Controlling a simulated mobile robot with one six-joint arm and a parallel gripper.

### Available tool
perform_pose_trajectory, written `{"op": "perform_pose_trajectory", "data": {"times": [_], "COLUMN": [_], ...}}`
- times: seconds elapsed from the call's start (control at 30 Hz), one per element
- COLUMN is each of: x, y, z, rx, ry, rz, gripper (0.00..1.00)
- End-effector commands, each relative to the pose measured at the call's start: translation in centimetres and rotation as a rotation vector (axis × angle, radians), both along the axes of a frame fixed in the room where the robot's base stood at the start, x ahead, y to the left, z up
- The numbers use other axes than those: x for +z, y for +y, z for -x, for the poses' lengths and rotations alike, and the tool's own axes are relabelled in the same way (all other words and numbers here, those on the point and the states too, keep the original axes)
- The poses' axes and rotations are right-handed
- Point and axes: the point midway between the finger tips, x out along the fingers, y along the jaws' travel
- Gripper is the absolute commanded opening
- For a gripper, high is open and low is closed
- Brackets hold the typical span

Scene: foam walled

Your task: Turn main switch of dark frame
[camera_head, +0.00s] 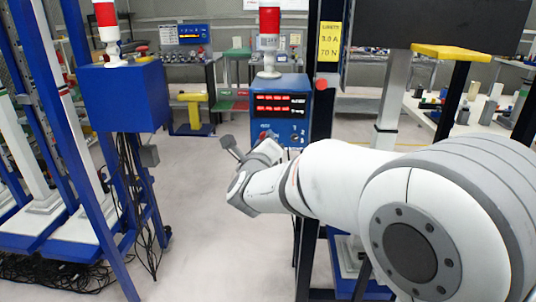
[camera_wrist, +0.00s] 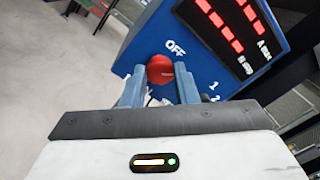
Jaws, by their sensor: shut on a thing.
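The main switch is a red round knob (camera_wrist: 160,68) on the blue front of a control box (camera_head: 281,92). The box is fixed to the dark frame (camera_head: 322,125). In the wrist view, "OFF" is printed just above the knob and "1" and "2" at its lower right. My gripper (camera_wrist: 159,78) has one blue-grey finger on each side of the knob and is shut on it. In the head view my gripper (camera_head: 266,147) is at the lower front of the box, and its fingertips are hard to make out.
A red and white beacon (camera_head: 269,40) stands on the box. A yellow sign (camera_head: 329,42) is beside it. A blue frame with another blue box (camera_head: 125,95) stands at left, with hanging cables. A table with parts (camera_head: 440,122) is at right. The floor between is clear.

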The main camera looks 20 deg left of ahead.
Motion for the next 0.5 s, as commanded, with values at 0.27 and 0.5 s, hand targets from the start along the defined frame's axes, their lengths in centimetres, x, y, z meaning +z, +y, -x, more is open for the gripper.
{"op": "perform_pose_trajectory", "data": {"times": [0.27,0.5], "x": [0.32,0.4], "y": [-0.08,-0.08], "z": [-0.12,-0.12], "rx": [-0.004,-0.004], "ry": [-0.072,-0.123], "rz": [0.25,0.471], "gripper": [0.04,0.04]}}
